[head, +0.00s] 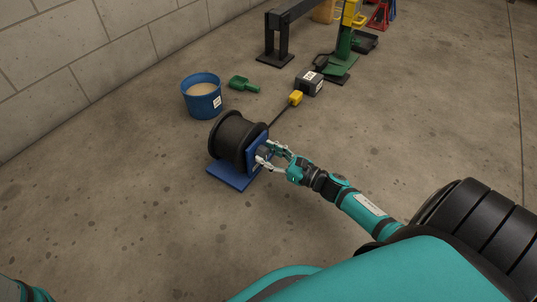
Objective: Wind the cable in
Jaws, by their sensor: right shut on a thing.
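A black cable reel (232,137) stands on a blue base plate (228,177) on the concrete floor. A blue upright bracket (252,158) is at its right side. A dark cable (281,116) runs from the reel over the floor to a yellow plug-like end (296,97). My right gripper (265,155) is at the reel's right side and is shut on a small dark part there, which looks like the reel's crank handle; its fingers partly hide it. My left gripper is out of view.
A blue bucket (201,103) with pale contents stands behind the reel, and a green scoop (243,84) lies beside it. A dark labelled box (309,83) is near the yellow end. A green and yellow stand (345,50) and a black frame (277,35) are farther back.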

